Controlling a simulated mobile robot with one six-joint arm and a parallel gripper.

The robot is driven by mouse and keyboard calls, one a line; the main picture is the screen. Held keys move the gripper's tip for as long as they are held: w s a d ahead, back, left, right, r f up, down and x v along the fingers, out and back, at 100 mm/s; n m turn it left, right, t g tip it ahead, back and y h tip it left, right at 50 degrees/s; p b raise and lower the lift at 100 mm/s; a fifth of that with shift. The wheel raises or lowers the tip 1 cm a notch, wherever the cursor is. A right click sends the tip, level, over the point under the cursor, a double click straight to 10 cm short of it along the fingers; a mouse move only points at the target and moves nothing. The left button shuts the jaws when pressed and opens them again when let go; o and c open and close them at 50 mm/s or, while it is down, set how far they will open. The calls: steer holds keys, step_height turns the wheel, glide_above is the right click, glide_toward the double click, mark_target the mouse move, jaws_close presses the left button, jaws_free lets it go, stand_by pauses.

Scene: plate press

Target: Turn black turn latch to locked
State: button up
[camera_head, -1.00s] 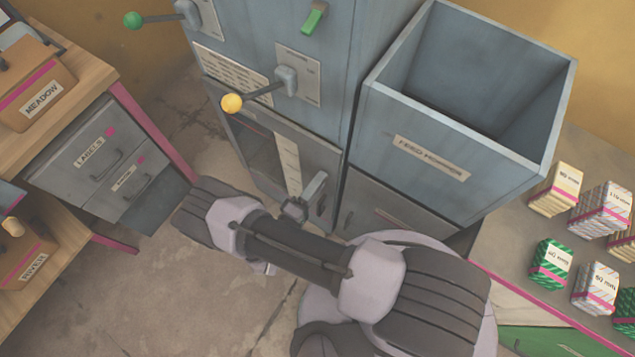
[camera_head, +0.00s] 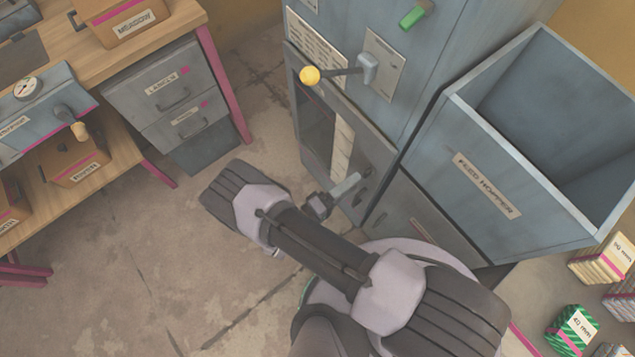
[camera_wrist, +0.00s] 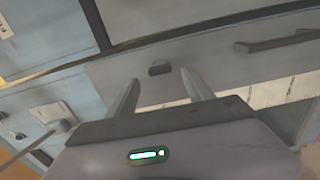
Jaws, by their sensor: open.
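A small black turn latch (camera_wrist: 159,68) shows in the wrist view on a grey panel, just beyond and between my fingertips. Its lock position cannot be read. My gripper (camera_wrist: 159,77) is open, with its two grey fingers on either side of the latch in the picture. Whether they touch the latch or its panel cannot be told. In the head view my gripper (camera_head: 347,185) is in front of the lower door of the blue-grey press (camera_head: 375,160). The latch is not clear there.
The feed hopper (camera_head: 500,170) stands right of the press. A wooden bench with grey drawers (camera_head: 165,90) is at left. Boxes (camera_head: 572,328) are at lower right. The floor between is clear.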

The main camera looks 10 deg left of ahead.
steer(key=v, duration=1.2)
steer(key=shift+s+a+p, duration=0.25)
steer(key=shift+s+p, duration=0.05)
